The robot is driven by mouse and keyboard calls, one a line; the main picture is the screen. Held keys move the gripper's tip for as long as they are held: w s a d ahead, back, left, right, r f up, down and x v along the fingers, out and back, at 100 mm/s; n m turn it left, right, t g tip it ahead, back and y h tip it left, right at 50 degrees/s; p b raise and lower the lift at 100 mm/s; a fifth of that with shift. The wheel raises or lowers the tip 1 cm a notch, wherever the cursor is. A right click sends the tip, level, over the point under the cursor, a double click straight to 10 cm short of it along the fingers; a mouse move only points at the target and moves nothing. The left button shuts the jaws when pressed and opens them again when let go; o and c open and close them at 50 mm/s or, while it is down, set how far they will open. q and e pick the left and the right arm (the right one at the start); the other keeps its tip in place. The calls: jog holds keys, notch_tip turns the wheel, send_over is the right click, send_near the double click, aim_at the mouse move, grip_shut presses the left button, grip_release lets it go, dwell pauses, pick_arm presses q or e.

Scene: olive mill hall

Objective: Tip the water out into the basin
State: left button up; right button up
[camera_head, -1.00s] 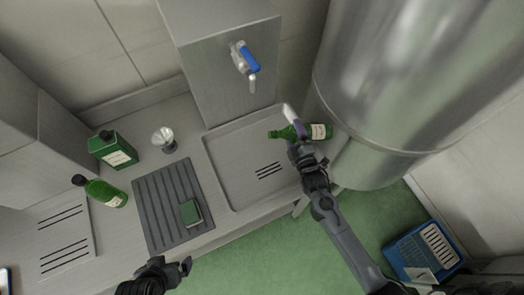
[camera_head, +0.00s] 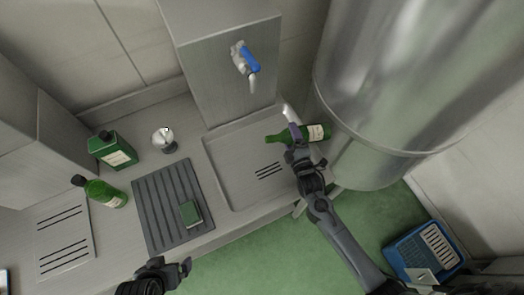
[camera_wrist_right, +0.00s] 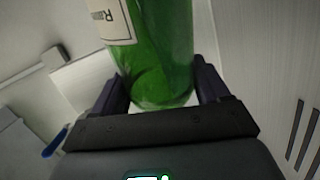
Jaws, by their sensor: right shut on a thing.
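A green glass bottle (camera_head: 315,132) with a pale label lies on its side in my right gripper (camera_head: 294,138), its neck pointing left over the right part of the steel basin (camera_head: 226,180). In the right wrist view the green bottle (camera_wrist_right: 160,60) sits between the two fingers of the right gripper (camera_wrist_right: 160,95), which are shut on it. I cannot make out any water in the bottle or running from it. My left gripper (camera_head: 178,268) is open and empty at the front edge of the counter.
A blue-handled tap (camera_head: 246,60) is behind the basin. A large steel tank (camera_head: 400,90) is close on the right.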

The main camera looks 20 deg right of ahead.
jog(key=shift+f+n, duration=0.4)
jog(key=shift+n, duration=0.2)
jog(key=shift+f, duration=0.15)
dwell(0.3)
